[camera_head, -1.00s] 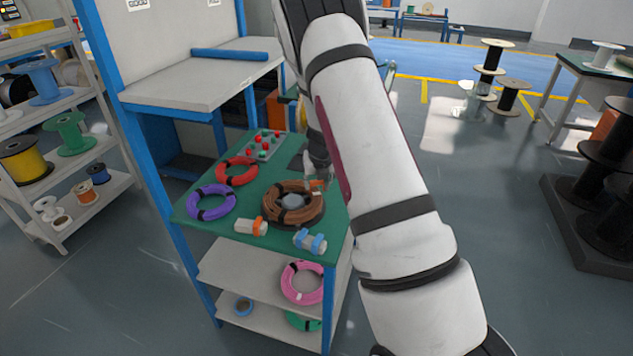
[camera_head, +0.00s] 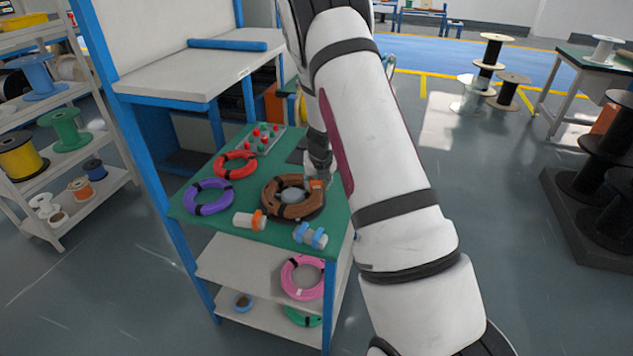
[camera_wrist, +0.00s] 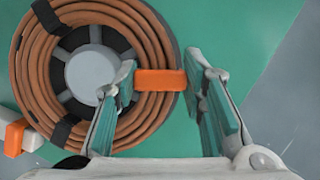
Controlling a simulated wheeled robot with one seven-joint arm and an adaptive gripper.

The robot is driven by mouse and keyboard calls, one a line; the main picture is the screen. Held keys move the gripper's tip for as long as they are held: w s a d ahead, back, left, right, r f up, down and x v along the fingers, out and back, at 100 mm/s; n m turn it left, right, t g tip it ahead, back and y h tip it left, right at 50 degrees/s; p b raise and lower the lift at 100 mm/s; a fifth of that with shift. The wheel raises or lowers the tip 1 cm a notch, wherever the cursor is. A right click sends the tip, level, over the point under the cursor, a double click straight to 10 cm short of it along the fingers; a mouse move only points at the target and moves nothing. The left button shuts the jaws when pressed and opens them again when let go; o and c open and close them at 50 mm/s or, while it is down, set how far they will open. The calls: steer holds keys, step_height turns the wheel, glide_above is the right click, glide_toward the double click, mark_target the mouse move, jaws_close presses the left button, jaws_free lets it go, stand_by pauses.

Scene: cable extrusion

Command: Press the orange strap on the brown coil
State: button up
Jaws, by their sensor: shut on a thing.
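The brown coil (camera_head: 300,211) lies flat on the green top of a small blue-framed table. It fills the left of the wrist view (camera_wrist: 30,75), with black bands and a grey hub. The orange strap (camera_wrist: 160,82) lies across the coil's right side in the wrist view and also shows at the coil's right edge in the head view (camera_head: 316,184). My gripper (camera_wrist: 161,77) is shut on the strap, one finger at each end. I cannot tell whether the strap's underside touches the coil. In the head view my gripper is partly hidden by my arm.
A purple coil (camera_head: 190,201) and a red coil (camera_head: 222,169) lie left of the brown coil. Two white connectors, one with an orange part (camera_head: 258,220) and one with blue (camera_head: 311,236), lie at the front edge. A button panel (camera_head: 262,140) is behind.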

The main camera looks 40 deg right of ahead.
steer(key=shift+s+f+b, duration=0.1)
steer(key=shift+f+b, duration=0.45)
steer(key=shift+f, duration=0.15)
stand_by(1.2)
steer(key=o, duration=0.9)
steer(key=shift+o, duration=0.2)
steer(key=shift+r, duration=0.1)
steer(key=shift+r+p, duration=2.4)
steer(key=shift+r, duration=1.6)
